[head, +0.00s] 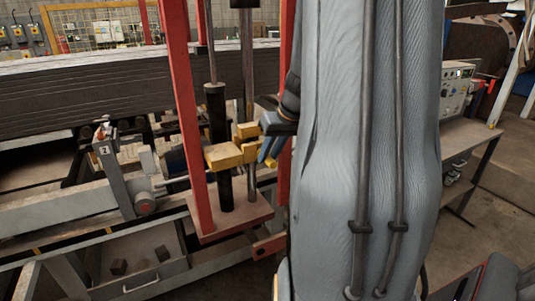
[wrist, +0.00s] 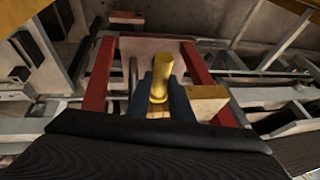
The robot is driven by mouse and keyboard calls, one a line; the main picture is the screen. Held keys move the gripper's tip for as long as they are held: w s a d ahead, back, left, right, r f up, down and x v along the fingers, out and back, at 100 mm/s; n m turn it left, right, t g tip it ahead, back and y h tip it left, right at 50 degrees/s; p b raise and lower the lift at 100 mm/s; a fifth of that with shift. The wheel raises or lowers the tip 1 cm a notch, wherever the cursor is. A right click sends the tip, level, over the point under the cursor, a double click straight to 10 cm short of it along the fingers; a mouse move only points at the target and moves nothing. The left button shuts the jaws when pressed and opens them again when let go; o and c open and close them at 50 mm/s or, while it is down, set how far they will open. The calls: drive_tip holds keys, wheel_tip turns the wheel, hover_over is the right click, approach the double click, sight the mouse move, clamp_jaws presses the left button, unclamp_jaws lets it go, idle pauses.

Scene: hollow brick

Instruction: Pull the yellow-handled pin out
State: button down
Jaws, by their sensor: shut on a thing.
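The yellow handle of the pin (wrist: 163,74) is a round bar in the wrist view, between the two dark blue fingers of my gripper (wrist: 162,100). My gripper is shut on it. In the head view the blue fingers (head: 272,148) are at the right of the yellow parts, partly hidden by my arm. A yellow block (head: 224,155) sits beside the handle, around the black upright rod; it also shows in the wrist view (wrist: 209,102). The pin's shaft is hidden, so I cannot tell how deep it sits.
A red frame (head: 186,110) stands around the black rod (head: 217,110) and a thinner steel rod (head: 251,185), above a base plate (head: 231,218). A grey rail machine (head: 70,218) lies left. A bench with a control box (head: 457,90) stands right.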

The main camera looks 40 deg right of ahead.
drive_tip(key=s+a+b, duration=0.1)
drive_tip(key=s+a, duration=0.2)
drive_tip(key=s, duration=0.9)
drive_tip(key=shift+s+b, duration=0.3)
idle(2.2)
drive_tip(key=shift+s, duration=0.15)
drive_tip(key=shift+s+a, duration=0.25)
drive_tip(key=shift+s, duration=0.7)
drive_tip(key=shift+s+a, duration=0.25)
drive_tip(key=shift+s, duration=0.65)
